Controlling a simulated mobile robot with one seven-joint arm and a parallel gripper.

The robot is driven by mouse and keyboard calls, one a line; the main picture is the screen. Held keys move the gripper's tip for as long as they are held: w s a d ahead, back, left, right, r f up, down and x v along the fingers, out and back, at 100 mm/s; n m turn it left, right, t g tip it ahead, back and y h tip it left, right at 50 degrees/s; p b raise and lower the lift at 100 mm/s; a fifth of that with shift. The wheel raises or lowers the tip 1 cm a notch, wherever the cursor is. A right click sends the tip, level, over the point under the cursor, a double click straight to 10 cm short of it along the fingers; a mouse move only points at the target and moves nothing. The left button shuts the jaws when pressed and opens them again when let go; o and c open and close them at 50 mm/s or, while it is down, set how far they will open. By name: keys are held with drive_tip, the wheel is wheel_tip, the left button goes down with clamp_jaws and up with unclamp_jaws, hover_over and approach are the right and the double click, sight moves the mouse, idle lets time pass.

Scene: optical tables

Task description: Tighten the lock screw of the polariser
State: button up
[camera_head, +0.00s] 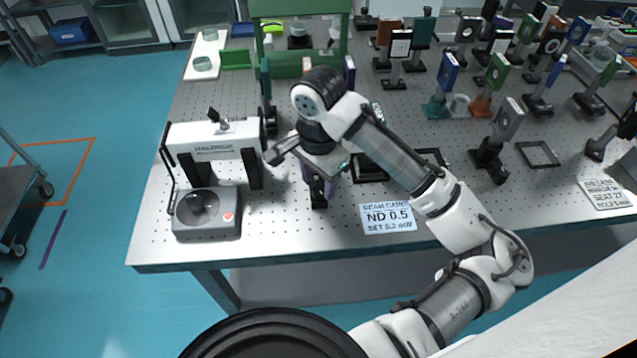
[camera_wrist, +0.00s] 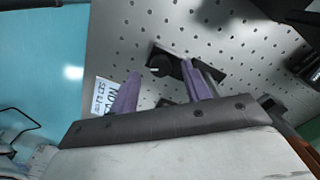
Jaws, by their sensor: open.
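My gripper (camera_head: 317,182) points down over the front part of the optical table. Its two purple fingers are spread apart with nothing held between them, and they also show in the wrist view (camera_wrist: 161,72). A small black mount (camera_head: 319,199) stands under the fingertips.
A white laser box (camera_head: 213,140) and a grey unit with a red button (camera_head: 207,213) stand to the left. An ND 0.5 card (camera_head: 388,218) lies to the right on the perforated table (camera_head: 275,245). Several mounted optics crowd the back right.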

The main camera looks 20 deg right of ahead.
sight(319, 193)
drive_tip(key=shift+f, duration=1.05)
drive_tip(key=c, duration=1)
